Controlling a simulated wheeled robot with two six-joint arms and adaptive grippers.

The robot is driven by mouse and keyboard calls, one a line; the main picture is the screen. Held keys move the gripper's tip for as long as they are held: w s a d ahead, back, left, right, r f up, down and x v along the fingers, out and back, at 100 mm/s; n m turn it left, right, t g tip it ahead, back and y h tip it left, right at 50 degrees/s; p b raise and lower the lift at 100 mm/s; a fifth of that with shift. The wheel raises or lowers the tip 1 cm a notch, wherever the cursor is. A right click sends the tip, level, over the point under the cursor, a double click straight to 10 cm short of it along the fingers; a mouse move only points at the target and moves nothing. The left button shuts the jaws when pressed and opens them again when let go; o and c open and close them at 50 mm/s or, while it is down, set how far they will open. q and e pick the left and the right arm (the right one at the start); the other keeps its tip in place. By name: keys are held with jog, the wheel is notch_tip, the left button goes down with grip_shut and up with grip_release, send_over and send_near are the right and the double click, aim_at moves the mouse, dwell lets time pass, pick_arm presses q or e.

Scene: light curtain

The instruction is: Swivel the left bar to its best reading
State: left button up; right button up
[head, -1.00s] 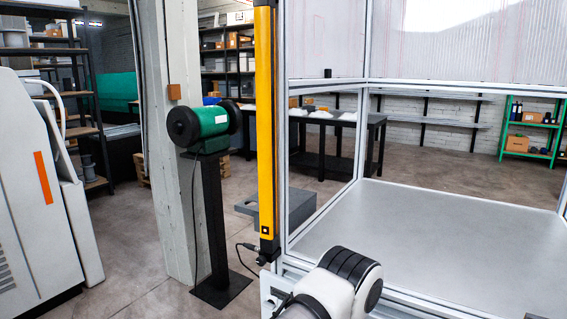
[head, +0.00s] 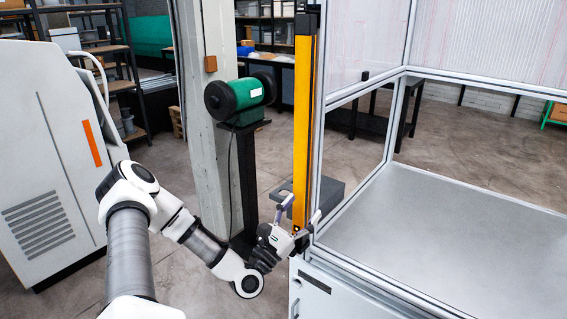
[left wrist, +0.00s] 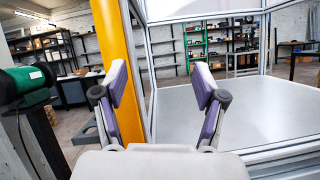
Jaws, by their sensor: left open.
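The left bar is a tall yellow upright (head: 303,130) at the near left corner of the metal-framed cell. It also shows in the left wrist view (left wrist: 122,62), running up past the left finger. My left gripper (head: 299,208) is at the lower part of the bar in the head view. In the left wrist view the same gripper (left wrist: 160,88) has its fingers spread, with the bar behind the left finger and nothing held between them. Whether a finger touches the bar I cannot tell. No reading or indicator light can be made out. My right gripper is not in view.
The cell's aluminium posts (head: 319,110) stand close to the right of the bar. A grey table surface (head: 470,225) fills the cell. A green reel (head: 240,94) on a black stand is to the left, beside a concrete column (head: 208,150). A white cabinet (head: 45,150) stands at far left.

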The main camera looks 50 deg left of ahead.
aim_at(299, 150)
pick_arm(q)
jog(key=s+a+r+n+y+p, duration=0.3)
jog(key=a+r+n+y, duration=0.2)
jog(key=r+y, duration=0.15)
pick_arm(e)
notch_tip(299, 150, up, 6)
pick_arm(q)
jog(key=shift+h, duration=0.45)
jog(key=x, duration=0.1)
jog(key=b+x, duration=0.1)
jog(key=x, duration=0.1)
jog(key=d+b+x, duration=0.1)
jog(key=x, duration=0.1)
jog(key=shift+w, duration=0.45)
jog(key=shift+g, duration=0.3)
jog(key=b+x, duration=0.1)
jog(key=x, duration=0.1)
jog(key=b+x, duration=0.2)
jog(key=shift+w+a+r, duration=0.1)
jog(key=shift+w+a, duration=0.05)
jog(key=shift+a, duration=0.2)
jog(key=shift+w+r, duration=0.15)
jog(key=shift+r, duration=0.1)
jog(key=shift+w+r, duration=0.1)
jog(key=c, duration=1.1)
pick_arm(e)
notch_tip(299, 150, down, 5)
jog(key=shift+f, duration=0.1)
